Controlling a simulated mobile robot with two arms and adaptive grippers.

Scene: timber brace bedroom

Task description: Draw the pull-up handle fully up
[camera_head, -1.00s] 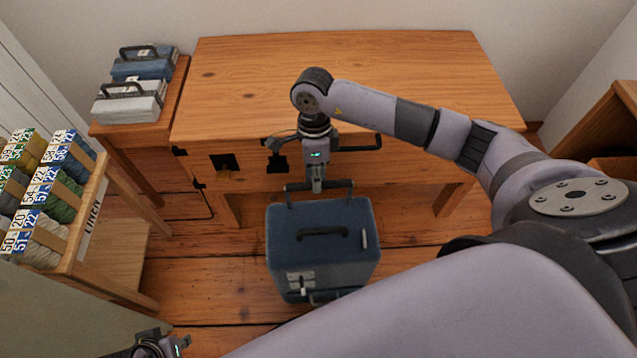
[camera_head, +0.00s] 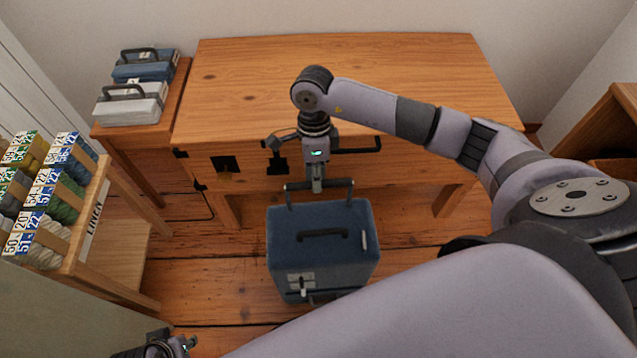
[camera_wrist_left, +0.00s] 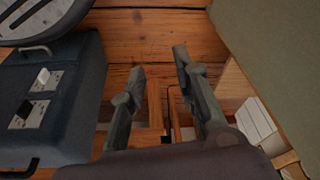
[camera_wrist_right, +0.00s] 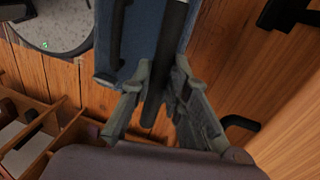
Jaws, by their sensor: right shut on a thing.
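The blue case (camera_head: 320,250) stands on the wooden floor in front of the desk. Its pull-up handle (camera_head: 341,184) is a dark bar on two posts, standing above the back edge of the lid. My right gripper (camera_head: 317,187) is shut on the bar's middle from above; the right wrist view shows the dark bar (camera_wrist_right: 172,60) between the fingers (camera_wrist_right: 153,100). A second dark handle (camera_head: 323,233) lies on the lid. My left gripper (camera_wrist_left: 158,75) is open and empty beside the case (camera_wrist_left: 60,110), low at the left of the head view.
The wooden desk (camera_head: 420,75) stands close behind the case, with a dark bar handle on its front. A shelf of labelled rolls (camera_head: 100,225) is at the left. A side table holds a blue box (camera_head: 145,68) and a white box (camera_head: 130,106). Floor is clear right of the case.

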